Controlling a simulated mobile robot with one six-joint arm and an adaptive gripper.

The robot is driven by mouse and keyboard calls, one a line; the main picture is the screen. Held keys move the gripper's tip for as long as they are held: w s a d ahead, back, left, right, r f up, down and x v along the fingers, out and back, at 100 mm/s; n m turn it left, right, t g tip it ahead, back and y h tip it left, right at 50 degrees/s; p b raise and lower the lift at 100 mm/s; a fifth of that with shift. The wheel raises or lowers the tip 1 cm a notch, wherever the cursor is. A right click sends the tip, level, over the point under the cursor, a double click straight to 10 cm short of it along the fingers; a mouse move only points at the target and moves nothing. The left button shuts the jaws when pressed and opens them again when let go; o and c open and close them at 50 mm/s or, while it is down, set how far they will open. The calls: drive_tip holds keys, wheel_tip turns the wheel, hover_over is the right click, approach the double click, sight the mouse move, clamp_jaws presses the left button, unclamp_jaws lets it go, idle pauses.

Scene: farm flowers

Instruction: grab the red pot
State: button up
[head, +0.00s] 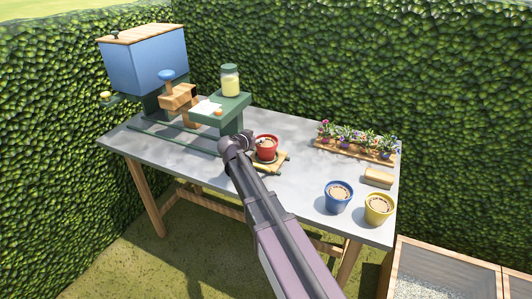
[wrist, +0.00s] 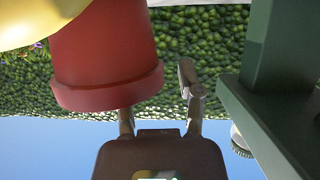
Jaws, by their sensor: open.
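The red pot (head: 266,149), filled with brown soil, stands upright on a small wooden stand (head: 284,157) near the middle of the table. My gripper (head: 247,141) is close to the pot's left side in the head view, its fingers small and partly hidden. In the wrist view the scene looks upside down, and the red pot (wrist: 105,55) fills the upper left. My gripper (wrist: 158,98) is open there. One finger is partly hidden by the pot's rim; the other stands clear to the right of it. I see no grip on the pot.
A green machine (head: 235,105) with a jar on top stands close behind my gripper; its green post (wrist: 285,50) is at right in the wrist view. A blue pot (head: 338,198), a yellow pot (head: 379,209) and a flower tray (head: 350,153) are to the right.

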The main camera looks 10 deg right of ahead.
clamp_jaws()
drive_tip(key=shift+r, duration=0.2)
wheel_tip(320, 180, up, 4)
drive_tip(key=p, duration=0.4)
drive_tip(key=shift+f, duration=0.1)
drive_tip(key=s+a+p, duration=0.1)
drive_tip(key=s+a, duration=0.1)
drive_tip(key=s, duration=1.3)
drive_tip(key=shift+s+a+r, duration=0.25)
drive_tip(key=shift+s+r, duration=0.15)
